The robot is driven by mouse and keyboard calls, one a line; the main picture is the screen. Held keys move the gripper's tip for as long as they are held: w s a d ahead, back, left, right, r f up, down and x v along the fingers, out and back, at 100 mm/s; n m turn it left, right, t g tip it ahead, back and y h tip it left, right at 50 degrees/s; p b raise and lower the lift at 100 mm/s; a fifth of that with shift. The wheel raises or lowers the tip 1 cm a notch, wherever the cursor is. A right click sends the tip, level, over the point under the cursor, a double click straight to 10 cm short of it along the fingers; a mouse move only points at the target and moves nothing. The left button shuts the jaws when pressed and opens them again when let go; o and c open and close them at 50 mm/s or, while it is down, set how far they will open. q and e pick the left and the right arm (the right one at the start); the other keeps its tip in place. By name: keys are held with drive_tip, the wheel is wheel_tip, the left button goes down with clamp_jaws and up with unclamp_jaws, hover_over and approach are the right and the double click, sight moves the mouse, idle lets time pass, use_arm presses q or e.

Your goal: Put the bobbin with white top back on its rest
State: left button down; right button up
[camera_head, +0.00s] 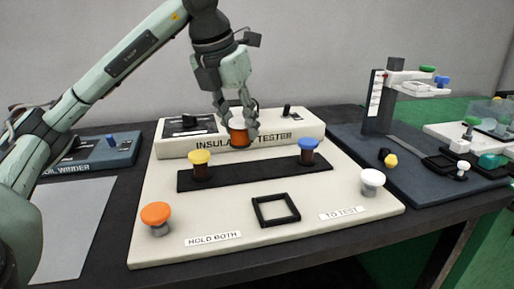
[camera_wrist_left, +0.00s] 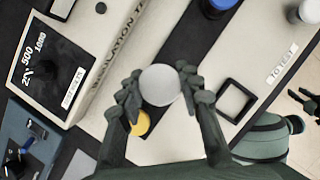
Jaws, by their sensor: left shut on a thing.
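My left gripper (camera_head: 240,128) is shut on a bobbin with a copper-brown winding (camera_head: 239,138). In the left wrist view the bobbin shows its round white top (camera_wrist_left: 160,85) between the fingertips. It is held above the board, behind the black strip (camera_head: 240,174) in the head view. A yellow-topped bobbin (camera_head: 200,164) and a blue-topped bobbin (camera_head: 307,150) stand on the strip, with bare strip between them. Dark fingers, seemingly my right gripper (camera_wrist_left: 305,101), show at the right edge of the left wrist view; their opening is unclear.
The insulation tester (camera_head: 292,124) stands along the board's back. An orange button (camera_head: 156,213), a white button (camera_head: 372,181) and a black square frame (camera_head: 276,210) are on the board's front. A coil winder (camera_head: 92,152) is left; a dark-blue stand (camera_head: 421,165) is right.

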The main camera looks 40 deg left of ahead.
use_arm(q)
drive_tip(key=shift+w+d+f, duration=0.95)
drive_tip(key=shift+w+d, duration=0.15)
drive_tip(key=shift+d, duration=0.05)
wheel_tip(320, 180, down, 3)
drive_tip(key=shift+f, duration=0.5)
use_arm(e)
drive_tip(key=shift+w+a+f, duration=0.1)
drive_tip(key=shift+w+a, duration=0.1)
drive_tip(key=shift+w, duration=0.15)
drive_tip(key=shift+d+f, duration=0.1)
use_arm(q)
drive_tip(key=shift+f, duration=0.15)
drive_tip(key=c, duration=1)
unclamp_jaws()
drive_tip(key=shift+c, duration=0.2)
use_arm(e)
drive_tip(key=shift+d+r, duration=0.15)
drive_tip(key=shift+r, duration=0.25)
